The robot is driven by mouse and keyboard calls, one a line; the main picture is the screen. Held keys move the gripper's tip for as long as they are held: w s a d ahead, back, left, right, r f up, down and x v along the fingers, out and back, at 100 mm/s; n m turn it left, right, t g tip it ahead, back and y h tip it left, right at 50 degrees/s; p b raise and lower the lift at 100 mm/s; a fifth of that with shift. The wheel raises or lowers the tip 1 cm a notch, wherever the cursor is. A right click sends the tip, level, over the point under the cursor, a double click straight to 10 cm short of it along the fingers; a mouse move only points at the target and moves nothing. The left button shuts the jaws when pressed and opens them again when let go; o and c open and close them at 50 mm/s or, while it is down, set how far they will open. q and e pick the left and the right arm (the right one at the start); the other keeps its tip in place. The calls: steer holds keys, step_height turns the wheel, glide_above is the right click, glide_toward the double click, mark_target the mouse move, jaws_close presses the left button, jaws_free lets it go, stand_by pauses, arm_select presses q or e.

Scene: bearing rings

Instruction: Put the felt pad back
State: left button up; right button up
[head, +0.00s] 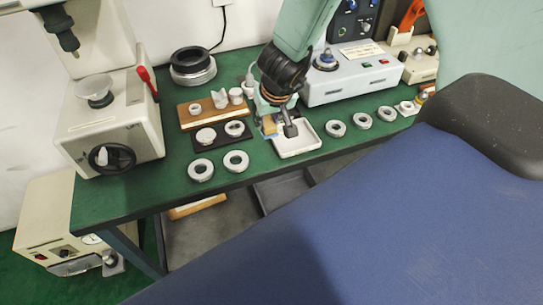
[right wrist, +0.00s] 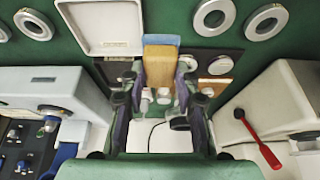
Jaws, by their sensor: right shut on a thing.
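The felt pad (head: 269,127) looks like a tan block with a blue layer along its lower end. It also shows in the right wrist view (right wrist: 160,60), between the two fingers. My right gripper (head: 277,113) is shut on its tan part and holds it beside the left edge of the white tray (head: 305,147). The tray also shows in the right wrist view (right wrist: 102,47) and its visible floor looks empty. I cannot tell whether the pad touches the table. My left gripper is not in view.
Left of the pad are a dark holder (head: 205,147) with round pieces and a wooden board (head: 185,124) with small white parts. Loose rings (head: 236,161) lie at the front edge, more (head: 335,128) to the right. A grey control box (head: 350,88) stands behind, a press (head: 108,125) left.

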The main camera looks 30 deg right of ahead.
mark_target(264, 125)
steer(key=shift+s, duration=0.1)
steer(key=f+b, duration=0.1)
steer(key=w+f+b, duration=0.1)
steer(key=a+f+b, duration=0.1)
steer(key=f, duration=0.1)
steer(key=shift+w, duration=0.15)
steer(key=shift+d+f+b, duration=0.15)
steer(key=shift+f+b, duration=0.3)
steer(key=shift+f, duration=0.1)
steer(key=shift+d+f+b, duration=0.15)
steer(key=shift+f+b, duration=0.25)
steer(key=shift+f, duration=0.1)
steer(key=shift+s+d+f+b, duration=0.2)
steer(key=shift+s+b, duration=0.1)
steer(key=shift+s, duration=0.1)
steer(key=shift+w+a+f, duration=0.2)
steer(key=shift+a+f, duration=0.05)
steer(key=shift+a, duration=0.05)
step_height(264, 125, down, 3)
steer(key=b, duration=0.2)
steer(key=shift+d+b, duration=0.1)
steer(key=shift+b, duration=0.3)
steer(key=shift+d+f, duration=0.1)
steer(key=shift+f, duration=0.15)
steer(key=shift+s+r, duration=0.1)
steer(key=shift+a, duration=0.2)
steer(key=o, duration=0.6)
steer(key=shift+o, duration=1.1)
steer(key=shift+d, duration=0.15)
